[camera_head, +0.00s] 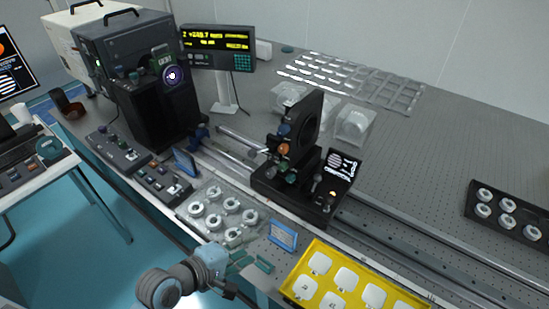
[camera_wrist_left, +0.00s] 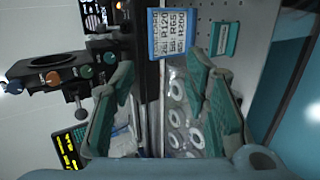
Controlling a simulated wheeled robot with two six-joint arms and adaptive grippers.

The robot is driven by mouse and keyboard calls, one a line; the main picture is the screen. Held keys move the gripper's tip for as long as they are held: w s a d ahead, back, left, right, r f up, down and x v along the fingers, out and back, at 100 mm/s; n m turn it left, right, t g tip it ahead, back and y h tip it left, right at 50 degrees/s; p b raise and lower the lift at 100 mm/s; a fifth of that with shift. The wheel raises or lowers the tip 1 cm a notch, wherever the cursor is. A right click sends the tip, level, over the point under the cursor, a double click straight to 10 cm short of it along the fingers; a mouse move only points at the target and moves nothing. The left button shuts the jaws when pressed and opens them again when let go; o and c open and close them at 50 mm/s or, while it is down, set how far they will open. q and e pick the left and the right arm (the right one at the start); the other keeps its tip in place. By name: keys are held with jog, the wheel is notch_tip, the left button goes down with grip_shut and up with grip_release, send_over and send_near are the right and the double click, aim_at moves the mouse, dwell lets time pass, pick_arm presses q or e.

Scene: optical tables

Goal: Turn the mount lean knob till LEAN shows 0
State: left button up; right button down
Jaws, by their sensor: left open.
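The black mount (camera_head: 305,130) with a tall ring stands on a rail carriage in the head view. It carries a blue knob (camera_head: 285,130), an orange knob (camera_head: 283,149) and a green knob (camera_head: 290,178). I cannot tell which knob is lean. A small screen (camera_head: 342,168) with stripes stands beside it; its text is too small to read. My left gripper (camera_head: 250,260) is open and empty, apart from the mount, near the table's front edge. My right gripper is not in view.
A blue-framed card (camera_head: 283,236) and a tray of ring-shaped parts (camera_head: 190,213) lie near the left gripper. A yellow tray (camera_head: 318,258) is to its right. A readout (camera_head: 215,40) with yellow digits stands behind.

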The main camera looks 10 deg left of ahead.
pick_arm(q)
jog(key=w+r+n+t+h, duration=0.1)
jog(key=w+r+n+t, duration=0.4)
jog(key=n, duration=0.4)
jog(key=n+t, duration=0.1)
jog(key=n, duration=0.6)
send_near(281, 151)
jog(key=b+x, duration=0.2)
jog(key=x, duration=0.7)
jog(key=shift+s, duration=0.1)
jog(key=shift+r, duration=0.1)
jog(key=shift+s, duration=0.1)
jog(key=shift+c, duration=0.3)
grip_shut()
